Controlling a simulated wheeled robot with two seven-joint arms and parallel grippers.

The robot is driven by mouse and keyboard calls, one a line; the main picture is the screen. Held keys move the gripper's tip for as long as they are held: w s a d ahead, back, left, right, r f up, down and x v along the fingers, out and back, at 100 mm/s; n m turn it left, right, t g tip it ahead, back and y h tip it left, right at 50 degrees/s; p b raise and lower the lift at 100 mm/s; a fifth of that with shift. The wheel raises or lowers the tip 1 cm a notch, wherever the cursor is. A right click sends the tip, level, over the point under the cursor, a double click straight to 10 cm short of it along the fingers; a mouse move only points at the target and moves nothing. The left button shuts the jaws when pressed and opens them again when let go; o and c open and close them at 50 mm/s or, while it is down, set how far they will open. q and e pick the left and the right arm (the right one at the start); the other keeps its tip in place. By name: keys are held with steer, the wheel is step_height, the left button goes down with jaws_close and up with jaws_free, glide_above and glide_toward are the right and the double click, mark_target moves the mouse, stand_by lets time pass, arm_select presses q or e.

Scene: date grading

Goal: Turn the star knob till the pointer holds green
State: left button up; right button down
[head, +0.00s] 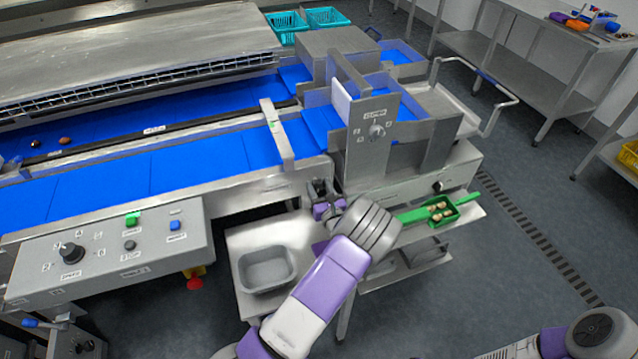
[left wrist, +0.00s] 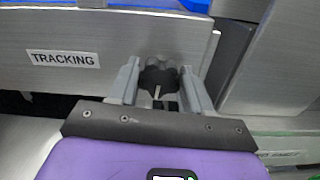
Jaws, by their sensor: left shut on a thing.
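The dark star knob (left wrist: 158,78) sits on a grey metal plate beside a "TRACKING" label in the left wrist view. My left gripper (left wrist: 158,88) is shut on the knob, one finger on each side. A thin pale line shows on the knob's lower part. In the head view my left gripper (head: 322,192) is at the conveyor's end frame, and it and the arm hide the knob. I cannot make out a pointer scale or a green zone. My right gripper is not in view.
An upright panel (head: 366,155) with a small dial stands just right of the gripper. A control box (head: 110,255) with a black selector is at left. The floor at right is clear.

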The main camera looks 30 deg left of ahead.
arm_select(q)
steer(key=shift+m, duration=0.5)
steer(key=o, duration=1.1)
steer(key=shift+c, duration=0.2)
steer(key=shift+d, duration=0.1)
steer(key=p+v, duration=0.1)
steer(key=v, duration=0.6)
steer(key=shift+s+d, duration=0.15)
steer(key=shift+s, duration=0.05)
